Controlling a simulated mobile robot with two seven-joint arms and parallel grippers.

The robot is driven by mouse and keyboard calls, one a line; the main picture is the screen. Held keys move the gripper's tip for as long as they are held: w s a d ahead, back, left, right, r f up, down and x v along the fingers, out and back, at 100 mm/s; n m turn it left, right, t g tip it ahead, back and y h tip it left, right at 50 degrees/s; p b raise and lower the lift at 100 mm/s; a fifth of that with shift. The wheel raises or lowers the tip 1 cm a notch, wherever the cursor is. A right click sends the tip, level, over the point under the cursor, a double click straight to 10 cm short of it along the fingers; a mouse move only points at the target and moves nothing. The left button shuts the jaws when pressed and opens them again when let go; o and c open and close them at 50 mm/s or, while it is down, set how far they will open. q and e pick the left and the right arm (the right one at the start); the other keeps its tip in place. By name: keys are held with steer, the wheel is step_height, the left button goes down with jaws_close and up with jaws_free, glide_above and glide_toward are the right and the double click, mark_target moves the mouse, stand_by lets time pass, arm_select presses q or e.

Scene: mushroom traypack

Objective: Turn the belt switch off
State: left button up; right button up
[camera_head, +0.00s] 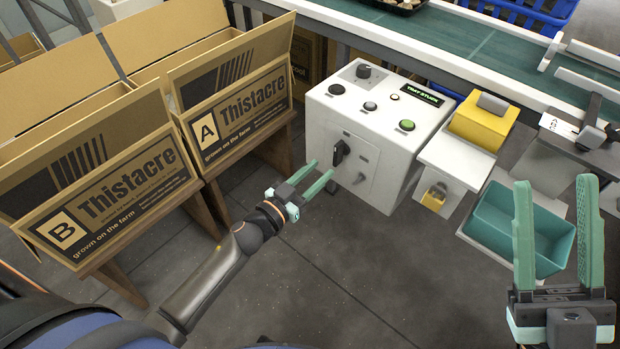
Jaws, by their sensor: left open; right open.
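A white control box (385,95) stands in the middle of the camera_head view. A black rotary switch (340,152) sits on a panel on its front face. The box top carries a black knob (363,71), several round buttons and a dark sign reading "TRAY STUCK" (422,94). No label naming the belt is readable, so I cannot tell which control is the belt switch. My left gripper (322,172) is open and empty, just in front of and below the rotary switch, apparently apart from it. My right gripper (555,190) is open and empty at the right, over the teal bin area.
Cardboard boxes marked A (234,115) and B (110,185) stand on wooden stands at left. A green conveyor belt (480,50) runs behind. A yellow dispenser (483,122) and teal bin (495,222) stand right of the box. The floor in front is clear.

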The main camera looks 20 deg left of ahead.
mark_target(334, 157)
arm_select(q)
steer(key=shift+b+x, duration=0.4)
steer(key=shift+x, duration=2.65)
jaws_close()
steer(key=shift+f, duration=0.1)
steer(key=m, duration=0.3)
steer(key=shift+b, duration=0.3)
steer(key=m, duration=0.4)
steer(key=shift+b, duration=0.3)
